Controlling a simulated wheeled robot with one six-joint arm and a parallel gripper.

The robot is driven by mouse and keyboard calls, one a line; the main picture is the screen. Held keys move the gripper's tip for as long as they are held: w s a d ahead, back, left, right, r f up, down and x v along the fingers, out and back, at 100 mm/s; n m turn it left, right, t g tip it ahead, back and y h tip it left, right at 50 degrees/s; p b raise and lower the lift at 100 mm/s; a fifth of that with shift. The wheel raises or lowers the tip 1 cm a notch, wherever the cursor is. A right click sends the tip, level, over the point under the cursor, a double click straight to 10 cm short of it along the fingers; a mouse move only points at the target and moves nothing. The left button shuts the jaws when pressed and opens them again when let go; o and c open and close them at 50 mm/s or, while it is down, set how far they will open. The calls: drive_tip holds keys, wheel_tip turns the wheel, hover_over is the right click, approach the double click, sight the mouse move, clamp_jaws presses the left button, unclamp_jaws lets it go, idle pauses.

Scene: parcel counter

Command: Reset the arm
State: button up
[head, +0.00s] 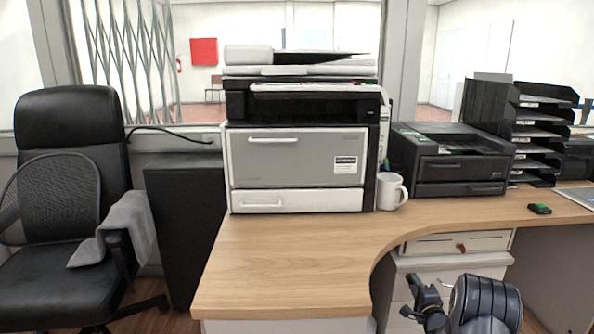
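My arm (485,302) shows at the bottom right edge, in front of the drawer unit, as a dark, ridged, rounded link. Just left of it is a smaller black jointed part (428,303), which seems to be my gripper end. Its fingers are not clear, so I cannot tell whether it is open or shut. I see nothing held there. The lower part of the arm is cut off by the frame.
The wooden counter (290,270) has clear room in front. On it stand a large printer (295,155), a white mug (390,190), a black printer (450,165), paper trays (515,125) and a small black device (540,209). A black chair (75,200) stands left.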

drive_tip(key=shift+s, duration=0.15)
drive_tip(key=s+p, duration=0.3)
drive_tip(key=s, duration=0.8)
drive_tip(key=w+n+b, duration=0.5)
drive_tip(key=w+n, duration=0.3)
drive_tip(key=n, duration=0.9)
drive_tip(key=shift+w+a+r+n, duration=0.25)
drive_tip(key=shift+w+r+n, duration=0.05)
drive_tip(key=shift+w+n, duration=0.1)
idle(0.6)
